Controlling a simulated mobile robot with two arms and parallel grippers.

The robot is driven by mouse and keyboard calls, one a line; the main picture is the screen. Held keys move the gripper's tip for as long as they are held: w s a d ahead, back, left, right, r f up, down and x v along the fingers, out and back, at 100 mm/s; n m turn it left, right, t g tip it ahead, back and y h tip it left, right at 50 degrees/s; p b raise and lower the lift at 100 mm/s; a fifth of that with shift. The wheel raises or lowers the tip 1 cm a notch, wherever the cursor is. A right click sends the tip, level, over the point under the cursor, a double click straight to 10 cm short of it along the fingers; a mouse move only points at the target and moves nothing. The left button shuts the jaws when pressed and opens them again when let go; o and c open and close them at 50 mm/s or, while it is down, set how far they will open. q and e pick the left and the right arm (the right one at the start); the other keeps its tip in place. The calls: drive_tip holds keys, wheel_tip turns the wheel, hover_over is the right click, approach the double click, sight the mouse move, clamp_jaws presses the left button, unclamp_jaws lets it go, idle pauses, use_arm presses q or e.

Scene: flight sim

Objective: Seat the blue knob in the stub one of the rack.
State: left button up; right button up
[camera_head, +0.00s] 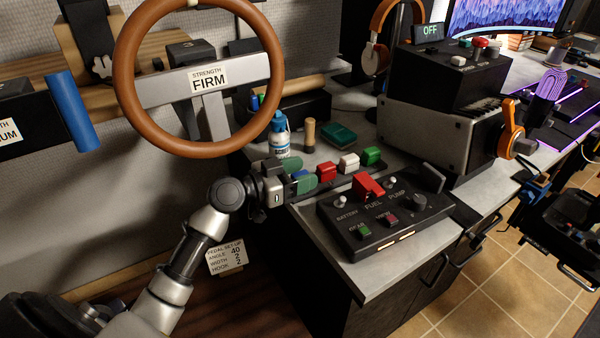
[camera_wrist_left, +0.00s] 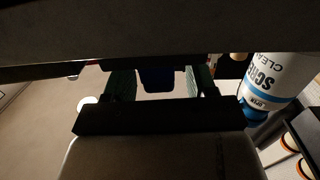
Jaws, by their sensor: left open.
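My left gripper (camera_head: 301,178) reaches in from the left, low over the counter's left edge. Its green-padded fingers are open. A blue knob (camera_head: 298,174) shows between the fingers, partly hidden by them. In the left wrist view a dark blue block (camera_wrist_left: 160,79) sits between the two green pads, with a gap showing on its right side. A red knob (camera_head: 326,172), a white knob (camera_head: 349,162) and a green knob (camera_head: 371,155) stand in a row to the right of the gripper. The rack's stubs are hidden or too small to tell. My right gripper is not in view.
A black switch panel (camera_head: 385,222) with a red cover lies just in front of the row. A brown steering wheel (camera_head: 128,62) hangs above my left arm.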

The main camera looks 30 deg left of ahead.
use_arm(q)
drive_tip(key=v, duration=0.2)
drive_tip(key=shift+s+a+f, duration=0.1)
drive_tip(key=shift+s+a, duration=0.15)
drive_tip(key=shift+s, duration=0.05)
drive_tip(key=b+v, duration=0.1)
drive_tip(key=v, duration=0.7)
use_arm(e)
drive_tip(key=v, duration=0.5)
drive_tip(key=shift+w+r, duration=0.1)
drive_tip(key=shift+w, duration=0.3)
